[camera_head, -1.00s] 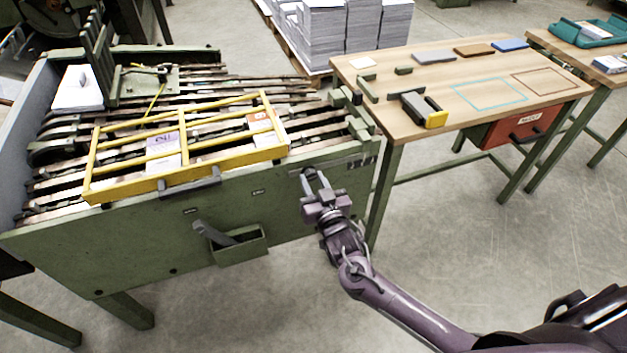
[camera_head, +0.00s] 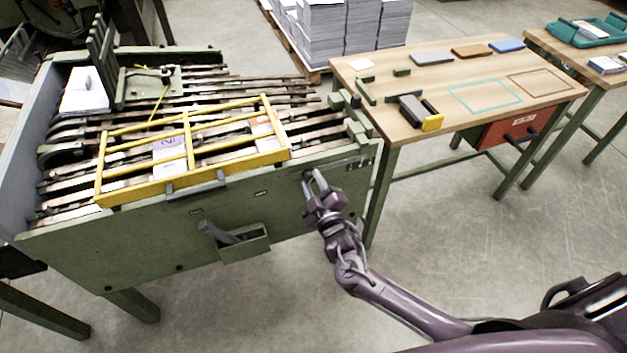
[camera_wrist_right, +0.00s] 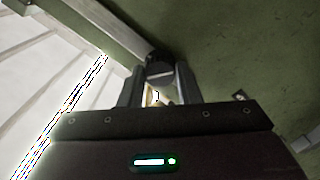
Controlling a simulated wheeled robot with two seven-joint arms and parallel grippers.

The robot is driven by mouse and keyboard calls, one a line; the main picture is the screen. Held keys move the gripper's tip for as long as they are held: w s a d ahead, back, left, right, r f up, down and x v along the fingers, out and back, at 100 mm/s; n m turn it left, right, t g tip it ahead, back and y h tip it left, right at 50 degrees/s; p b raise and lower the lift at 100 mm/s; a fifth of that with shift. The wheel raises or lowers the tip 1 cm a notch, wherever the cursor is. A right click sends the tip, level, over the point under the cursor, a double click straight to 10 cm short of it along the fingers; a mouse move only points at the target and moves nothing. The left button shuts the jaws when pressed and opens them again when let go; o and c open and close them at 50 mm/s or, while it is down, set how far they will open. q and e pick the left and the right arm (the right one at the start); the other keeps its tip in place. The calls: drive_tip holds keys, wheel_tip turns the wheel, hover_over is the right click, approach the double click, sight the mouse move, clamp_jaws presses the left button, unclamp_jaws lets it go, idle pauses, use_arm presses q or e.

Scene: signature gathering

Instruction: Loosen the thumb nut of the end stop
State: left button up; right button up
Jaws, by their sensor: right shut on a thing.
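My right gripper (camera_head: 315,182) is at the upper right of the green machine's front panel (camera_head: 120,245), below the end of the rails. In the right wrist view its two fingers (camera_wrist_right: 159,78) are shut on a small dark round knob, the thumb nut (camera_wrist_right: 158,60), which sits by the green panel. The fingers hide part of the nut, and its thread cannot be seen. The end stop itself is hard to make out; small green blocks (camera_head: 357,127) stand at the right end of the rails. My left gripper is not in view.
A yellow barred guard (camera_head: 190,145) lies over the rails, with printed sheets beneath it. A small green box (camera_head: 244,243) with a lever hangs on the front panel. A wooden-topped table (camera_head: 455,75) stands close on the right. The floor in front is clear.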

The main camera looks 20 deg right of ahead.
drive_tip(key=n+p, duration=0.1)
drive_tip(key=n, duration=0.3)
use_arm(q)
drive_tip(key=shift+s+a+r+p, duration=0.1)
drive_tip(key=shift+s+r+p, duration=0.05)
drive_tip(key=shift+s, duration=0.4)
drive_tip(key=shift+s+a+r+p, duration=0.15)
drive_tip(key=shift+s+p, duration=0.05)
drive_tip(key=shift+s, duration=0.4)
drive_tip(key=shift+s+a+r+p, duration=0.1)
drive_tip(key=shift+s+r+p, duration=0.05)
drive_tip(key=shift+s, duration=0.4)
use_arm(e)
drive_tip(key=shift+n, duration=1.2)
drive_tip(key=o, duration=1)
drive_tip(key=shift+c, duration=0.2)
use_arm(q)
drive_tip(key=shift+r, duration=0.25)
use_arm(e)
drive_tip(key=s, duration=0.8)
drive_tip(key=shift+w+d, duration=0.1)
